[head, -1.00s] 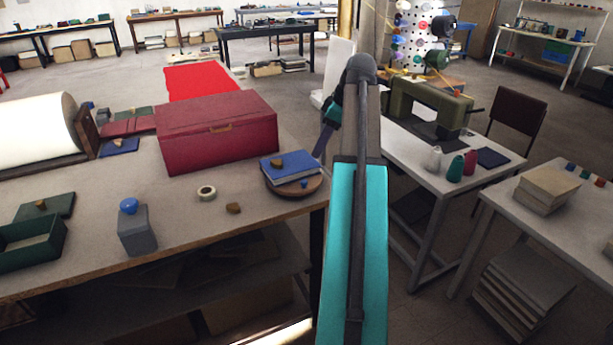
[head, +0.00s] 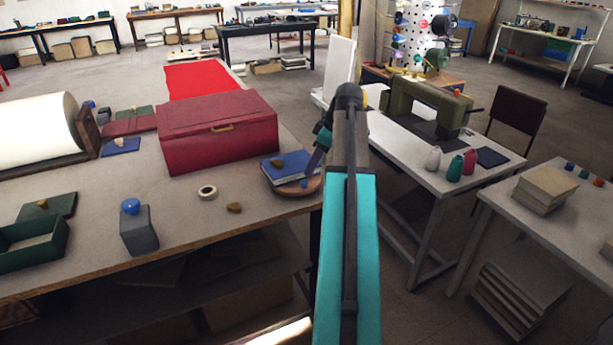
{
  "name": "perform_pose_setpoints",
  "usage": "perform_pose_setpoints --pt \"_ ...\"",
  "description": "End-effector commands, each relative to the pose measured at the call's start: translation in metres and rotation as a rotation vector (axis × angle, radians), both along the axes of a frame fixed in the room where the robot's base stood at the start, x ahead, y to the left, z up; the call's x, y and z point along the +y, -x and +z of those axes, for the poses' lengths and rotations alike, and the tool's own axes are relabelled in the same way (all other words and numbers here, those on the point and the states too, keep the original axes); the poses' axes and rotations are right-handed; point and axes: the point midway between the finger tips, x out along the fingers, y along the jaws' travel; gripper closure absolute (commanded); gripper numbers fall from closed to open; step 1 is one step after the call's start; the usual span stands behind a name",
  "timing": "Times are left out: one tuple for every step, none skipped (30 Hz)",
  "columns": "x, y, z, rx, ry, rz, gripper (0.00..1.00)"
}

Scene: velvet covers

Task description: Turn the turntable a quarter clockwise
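The turntable (head: 287,189) is a round brown disc near the right end of the workbench. A blue book (head: 286,160) lies on it with a small brown knob-like piece on top. A small blue knob (head: 304,184) shows at the disc's front right. My gripper (head: 310,172) reaches down over the right side of the turntable, close above the blue knob. Its dark fingers are seen edge-on and overlap in this view. I cannot tell whether they touch the knob or the book, or whether they are open.
A large red box (head: 218,140) stands left of the turntable on the workbench (head: 150,185). A tape roll (head: 207,192), a brown lump (head: 234,208) and a grey block with a blue ball (head: 138,230) lie in front. A sewing table (head: 440,180) stands to the right.

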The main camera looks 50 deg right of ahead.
Motion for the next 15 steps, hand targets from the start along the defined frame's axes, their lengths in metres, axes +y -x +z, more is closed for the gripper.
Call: perform_pose_setpoints --pt "0.002 -0.001 -0.006 0.002 -0.001 0.001 0.64" --pt "0.002 -0.003 -0.009 0.002 -0.001 0.001 0.64" --pt "0.003 -0.004 -0.013 0.001 -0.001 -0.001 0.64" --pt "0.003 -0.005 -0.016 0.001 -0.001 -0.001 0.64" --pt "0.004 -0.007 -0.019 0.002 -0.002 0.0 0.64" --pt "0.004 -0.008 -0.023 0.002 -0.002 0.0 0.64" --pt "0.005 -0.009 -0.026 0.002 -0.002 0.0 0.64" --pt "0.005 -0.01 -0.029 0.002 -0.002 0.0 0.64" --pt "0.006 -0.012 -0.033 0.001 0.0 0.0 0.64" --pt "0.006 -0.013 -0.036 0.002 -0.001 0.001 0.64" --pt "0.007 -0.014 -0.038 0.002 -0.001 0.001 0.64" --pt "0.007 -0.015 -0.042 0.002 -0.002 0.0 0.64" --pt "0.007 -0.016 -0.044 0.001 -0.001 -0.001 0.64" --pt "0.008 -0.017 -0.047 0.001 -0.001 -0.001 0.64" --pt "0.008 -0.018 -0.049 0.001 -0.001 -0.001 0.64"
